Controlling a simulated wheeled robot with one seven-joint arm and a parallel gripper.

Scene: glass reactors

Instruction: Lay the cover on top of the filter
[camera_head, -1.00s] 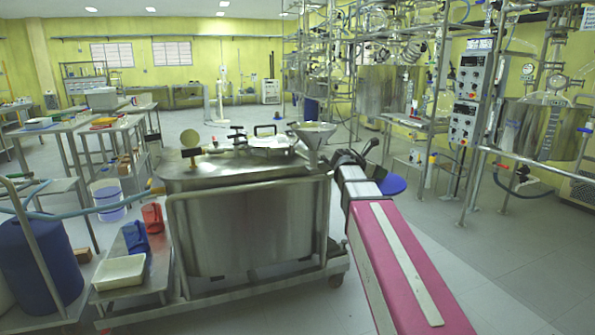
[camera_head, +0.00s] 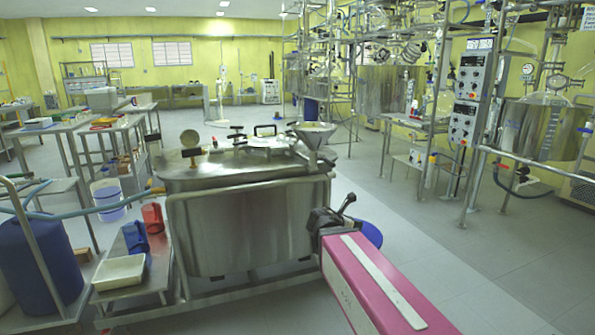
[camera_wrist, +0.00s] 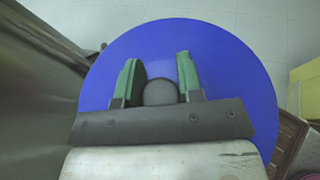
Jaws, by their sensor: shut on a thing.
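The cover, a flat round blue disc (camera_wrist: 215,125) with a dark round knob in its middle, fills much of the wrist view. My gripper (camera_wrist: 158,66) has its two green-padded fingers on either side of that knob and is shut on it. In the head view the edge of the blue cover (camera_head: 369,233) shows past my arm, off the floor, beside the right end of a steel tank. The rest of it and my fingers are hidden there. I cannot tell for sure which thing is the filter.
The steel tank (camera_head: 250,225) on a wheeled frame stands close to my arm, with a funnel (camera_head: 314,137) and valves on top. Its wall fills the left of the wrist view. A brown box (camera_wrist: 288,142) shows at lower right. Floor to the right is open.

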